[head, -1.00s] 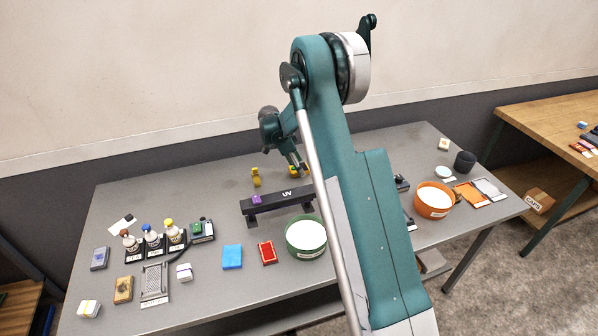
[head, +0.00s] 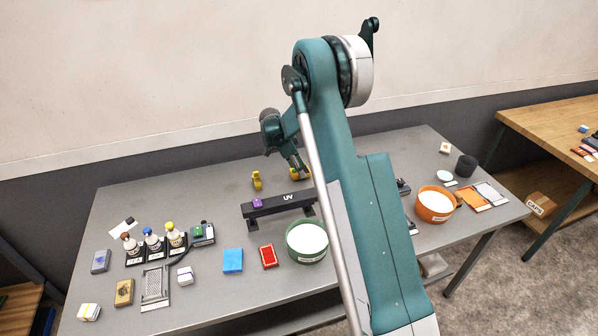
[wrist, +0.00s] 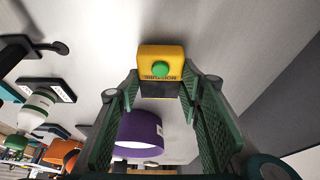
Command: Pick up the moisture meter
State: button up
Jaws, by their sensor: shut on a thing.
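The moisture meter is a yellow block with a round green button, a printed label and a dark lower part. In the wrist view the moisture meter (wrist: 174,53) is between the tips of my gripper (wrist: 160,90), which is shut on it. In the head view my gripper (head: 301,167) is at the back middle of the grey table, beyond the UV bar, with a bit of yellow beside its tips. My arm hides part of this area. I cannot tell whether the meter touches the table.
The black UV bar (head: 283,204) stands in front of my gripper, with a green tub (head: 307,256) nearer. Another yellow thing (head: 257,181) stands to the left. A purple round thing (wrist: 141,134) shows in the wrist view. Bottles in a rack (head: 152,257) are at the left.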

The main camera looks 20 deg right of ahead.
notch_tip(320, 180, up, 9)
jog(key=shift+r, duration=0.2)
dwell(0.3)
